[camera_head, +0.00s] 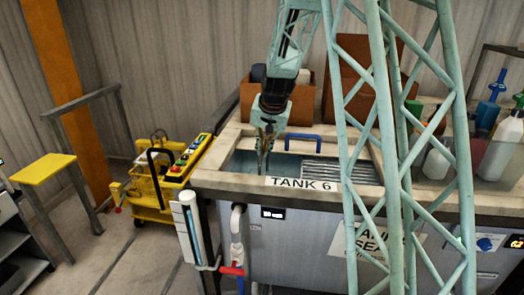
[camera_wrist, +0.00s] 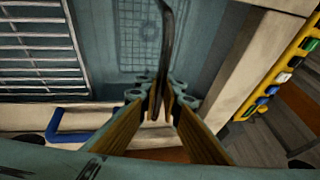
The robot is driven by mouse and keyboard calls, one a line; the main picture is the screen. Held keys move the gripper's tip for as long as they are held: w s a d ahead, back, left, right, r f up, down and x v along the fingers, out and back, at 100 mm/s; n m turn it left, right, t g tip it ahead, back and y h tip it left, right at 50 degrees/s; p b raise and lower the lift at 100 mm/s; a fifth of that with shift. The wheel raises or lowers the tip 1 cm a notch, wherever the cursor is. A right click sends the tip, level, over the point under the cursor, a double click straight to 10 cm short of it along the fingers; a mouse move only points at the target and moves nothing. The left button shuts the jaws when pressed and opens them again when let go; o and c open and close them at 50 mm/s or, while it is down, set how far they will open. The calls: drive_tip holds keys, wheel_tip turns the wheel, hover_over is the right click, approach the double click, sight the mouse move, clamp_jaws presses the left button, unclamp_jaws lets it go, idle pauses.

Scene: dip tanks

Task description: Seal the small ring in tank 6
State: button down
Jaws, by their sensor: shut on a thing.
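Tank 6 (camera_head: 243,163) is an open basin set in a pale worktop, with a TANK 6 label on its front rim; it also shows in the wrist view (camera_wrist: 108,68). My gripper (camera_head: 264,146) is over the left part of the tank, pointing down. In the wrist view my gripper (camera_wrist: 162,108) is shut on a thin dark curved rod (camera_wrist: 166,50), which reaches into the tank. I cannot make out the small ring in either view. A faint mesh pattern (camera_wrist: 138,42) lies beyond the rod.
A slatted grate (camera_head: 355,171) fills the tank's right part. A blue handle (camera_head: 303,138) stands at its back rim. Brown bins (camera_head: 301,104) are behind, bottles (camera_head: 503,147) to the right. A yellow cart (camera_head: 150,192) stands left. A lattice mast crosses the view.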

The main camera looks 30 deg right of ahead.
drive_tip(key=shift+r, duration=0.15)
wheel_tip(320, 180, up, 22)
drive_tip(key=p, duration=1.2)
idle(0.8)
idle(0.4)
